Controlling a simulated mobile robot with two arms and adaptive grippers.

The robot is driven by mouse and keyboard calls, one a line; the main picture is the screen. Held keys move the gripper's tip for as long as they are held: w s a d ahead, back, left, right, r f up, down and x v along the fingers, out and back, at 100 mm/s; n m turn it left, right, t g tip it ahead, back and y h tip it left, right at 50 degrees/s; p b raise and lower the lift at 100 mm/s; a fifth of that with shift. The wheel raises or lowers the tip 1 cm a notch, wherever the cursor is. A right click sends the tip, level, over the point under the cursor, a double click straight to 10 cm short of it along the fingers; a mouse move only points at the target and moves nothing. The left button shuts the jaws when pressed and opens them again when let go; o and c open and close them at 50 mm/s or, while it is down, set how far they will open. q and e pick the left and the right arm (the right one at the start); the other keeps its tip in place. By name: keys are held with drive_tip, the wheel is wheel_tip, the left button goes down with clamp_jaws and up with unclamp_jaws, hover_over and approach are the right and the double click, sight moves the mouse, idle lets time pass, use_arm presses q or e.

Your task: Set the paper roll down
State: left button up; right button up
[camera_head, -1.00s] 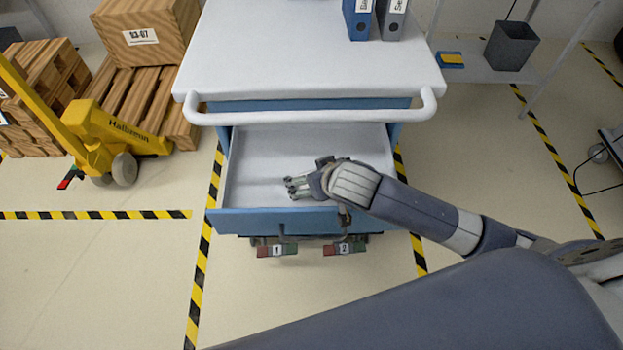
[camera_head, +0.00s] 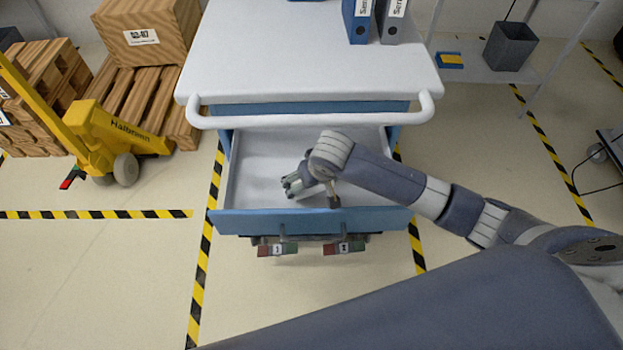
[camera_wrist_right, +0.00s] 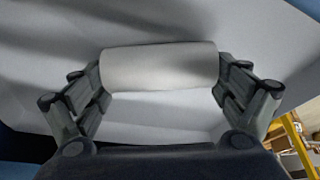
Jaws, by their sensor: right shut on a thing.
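The paper roll (camera_wrist_right: 158,67) is a white-grey cylinder lying crosswise between the fingers of my right gripper in the wrist view. My right gripper (camera_head: 291,187) is shut on the roll, with one finger at each end. There the roll is hidden or cannot be told from the pale drawer floor. I cannot tell whether the roll touches the drawer floor. My left gripper is not in view.
The white cart top (camera_head: 290,60) with its rail handle (camera_head: 310,122) overhangs the back of the drawer. Two binders (camera_head: 375,20) stand on it. The visible drawer floor is bare. A yellow pallet truck (camera_head: 115,135) stands left, and a grey bin (camera_head: 509,45) on a shelf right.

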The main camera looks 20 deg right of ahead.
drive_tip(key=o, duration=0.9)
drive_tip(key=shift+c, duration=0.2)
drive_tip(key=p+v, duration=0.1)
drive_tip(key=v, duration=1.1)
drive_tip(key=shift+r, duration=0.1)
